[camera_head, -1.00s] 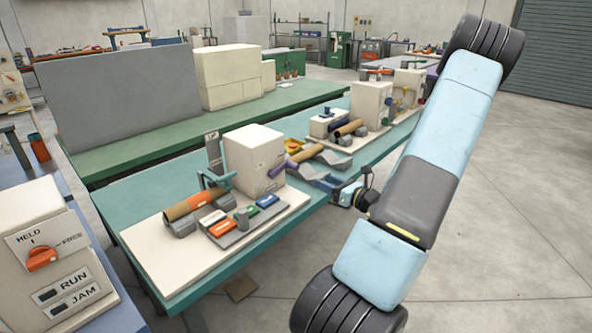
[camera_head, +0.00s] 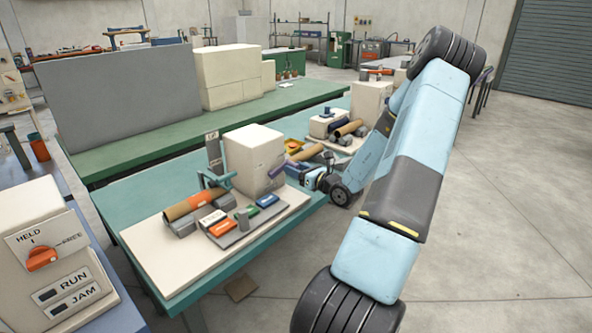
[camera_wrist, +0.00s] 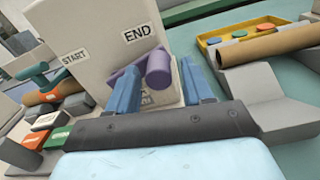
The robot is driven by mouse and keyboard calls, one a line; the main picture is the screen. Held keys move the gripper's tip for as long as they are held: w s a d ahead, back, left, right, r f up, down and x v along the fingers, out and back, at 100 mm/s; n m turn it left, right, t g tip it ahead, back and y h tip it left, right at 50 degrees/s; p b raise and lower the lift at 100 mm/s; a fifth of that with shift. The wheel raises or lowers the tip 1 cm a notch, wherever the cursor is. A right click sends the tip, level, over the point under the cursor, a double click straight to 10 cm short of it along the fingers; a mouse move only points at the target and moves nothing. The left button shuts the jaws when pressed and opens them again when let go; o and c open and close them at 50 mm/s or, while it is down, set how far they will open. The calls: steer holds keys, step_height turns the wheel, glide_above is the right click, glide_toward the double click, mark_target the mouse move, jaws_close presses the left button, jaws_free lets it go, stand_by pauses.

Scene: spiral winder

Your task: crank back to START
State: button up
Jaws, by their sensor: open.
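The winder's cream housing (camera_head: 252,160) stands on the pale board on the teal bench. In the wrist view its face (camera_wrist: 95,40) carries a START label (camera_wrist: 73,57) at left and an END label (camera_wrist: 138,34) at right. The purple crank (camera_wrist: 158,68) sticks out just below the END label. My gripper (camera_wrist: 159,68) is open, with one blue finger on each side of the crank's purple knob. I cannot tell whether either finger touches it. In the head view my gripper (camera_head: 296,170) is low at the housing's right side.
A brown tube (camera_wrist: 270,44) on a grey cradle and a yellow tray (camera_wrist: 235,32) lie right of the gripper. Coloured blocks (camera_head: 240,215) and an orange-brown roll (camera_head: 190,205) sit on the board. A HELD/FREE switch box (camera_head: 45,245) stands at left.

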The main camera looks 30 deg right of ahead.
steer(key=shift+w, duration=0.1)
jaws_close()
stand_by(0.5)
